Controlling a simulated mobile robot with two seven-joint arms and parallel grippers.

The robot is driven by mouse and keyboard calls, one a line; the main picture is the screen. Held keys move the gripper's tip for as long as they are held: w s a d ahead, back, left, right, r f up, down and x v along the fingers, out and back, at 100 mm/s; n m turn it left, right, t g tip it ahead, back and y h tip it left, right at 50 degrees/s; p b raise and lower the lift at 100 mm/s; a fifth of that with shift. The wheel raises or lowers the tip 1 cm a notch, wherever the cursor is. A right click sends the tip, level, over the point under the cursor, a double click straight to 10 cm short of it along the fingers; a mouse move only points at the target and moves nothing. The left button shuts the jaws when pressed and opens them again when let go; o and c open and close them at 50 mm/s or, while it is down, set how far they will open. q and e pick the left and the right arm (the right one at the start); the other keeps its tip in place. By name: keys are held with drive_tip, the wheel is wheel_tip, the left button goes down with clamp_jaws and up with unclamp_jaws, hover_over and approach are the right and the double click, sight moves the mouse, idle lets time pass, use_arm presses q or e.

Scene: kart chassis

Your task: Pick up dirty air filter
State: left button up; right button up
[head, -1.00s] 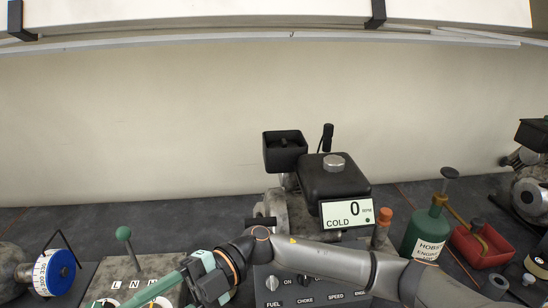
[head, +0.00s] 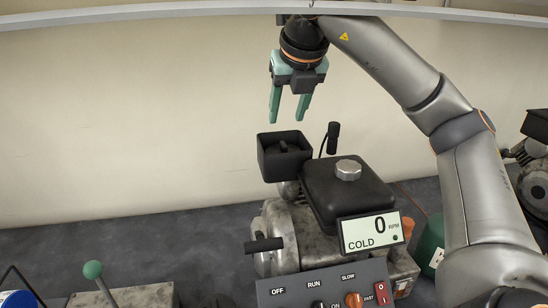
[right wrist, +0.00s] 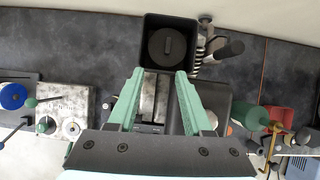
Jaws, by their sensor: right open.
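The air filter is a dark round piece with a raised grip bar (right wrist: 167,46). It sits inside a square, open-topped black box (head: 270,160) on the engine. My left gripper is out of view.
Beside the box are a black tank with a silver cap (head: 348,170) and an upright black lever (head: 332,138). A gauge (head: 370,232) reads 0 RPM, COLD. A control panel (head: 325,285) is in front.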

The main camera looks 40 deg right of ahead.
drive_tip(key=b, duration=0.3)
approach(284, 144)
drive_tip(key=a+x, duration=0.1)
drive_tip(key=x, duration=0.2)
drive_tip(key=shift+d+x, duration=0.25)
drive_tip(key=shift+x, duration=1.25)
drive_tip(key=shift+d+x, duration=0.25)
drive_tip(key=shift+x, duration=1.25)
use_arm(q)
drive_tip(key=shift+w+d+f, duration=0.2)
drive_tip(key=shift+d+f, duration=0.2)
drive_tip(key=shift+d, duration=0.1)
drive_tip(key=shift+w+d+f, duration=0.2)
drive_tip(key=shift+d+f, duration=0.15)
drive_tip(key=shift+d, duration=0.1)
use_arm(e)
drive_tip(key=shift+r, duration=0.1)
drive_tip(key=shift+c, duration=0.2)
clamp_jaws()
